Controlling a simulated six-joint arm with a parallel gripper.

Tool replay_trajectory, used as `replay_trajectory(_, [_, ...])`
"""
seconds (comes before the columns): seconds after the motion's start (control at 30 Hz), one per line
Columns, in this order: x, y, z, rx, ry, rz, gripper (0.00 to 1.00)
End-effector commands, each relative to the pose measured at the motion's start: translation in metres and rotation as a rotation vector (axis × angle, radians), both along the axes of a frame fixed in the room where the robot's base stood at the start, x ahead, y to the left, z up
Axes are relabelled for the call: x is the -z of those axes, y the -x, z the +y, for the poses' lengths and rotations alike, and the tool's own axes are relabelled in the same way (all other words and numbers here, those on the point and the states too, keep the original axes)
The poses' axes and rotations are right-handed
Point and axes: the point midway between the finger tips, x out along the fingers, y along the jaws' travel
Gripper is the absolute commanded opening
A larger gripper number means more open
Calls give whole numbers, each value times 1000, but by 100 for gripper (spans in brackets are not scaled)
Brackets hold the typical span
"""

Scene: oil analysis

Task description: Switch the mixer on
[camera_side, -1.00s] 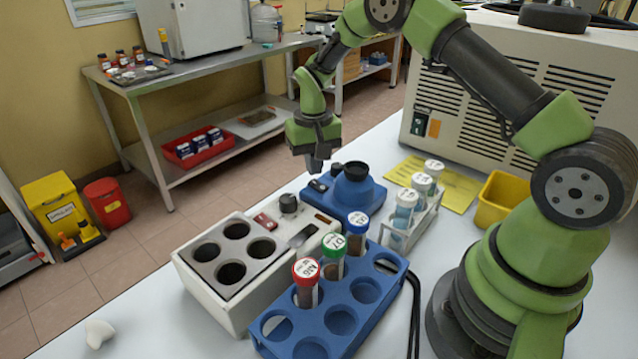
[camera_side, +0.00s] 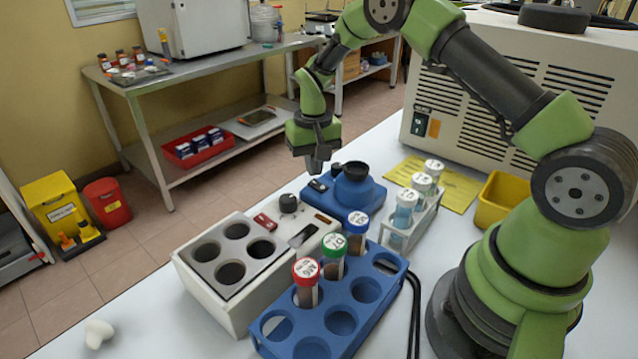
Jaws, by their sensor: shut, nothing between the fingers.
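The mixer (camera_side: 358,191) is a blue unit with a dark round cup on top, standing on the white bench behind the blue tube rack. A small dark switch with a pale mark (camera_side: 317,185) sits at the left of its base. My gripper (camera_side: 316,167) points down with its fingers shut and empty. In the picture its fingertips are just above the switch. I cannot tell whether they touch it, or which way the switch is set.
A white block heater (camera_side: 270,285) with several wells stands in front of the mixer. A blue rack (camera_side: 375,318) holds red-, green- and blue-capped tubes. A pale rack (camera_side: 425,222) with white-capped tubes stands right of the mixer, near a yellow bin (camera_side: 503,199).

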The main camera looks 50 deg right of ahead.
Motion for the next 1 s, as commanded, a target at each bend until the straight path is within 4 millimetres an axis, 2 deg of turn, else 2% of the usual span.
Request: replay_trajectory(1.0, [16,0,0,0,0,0,0])
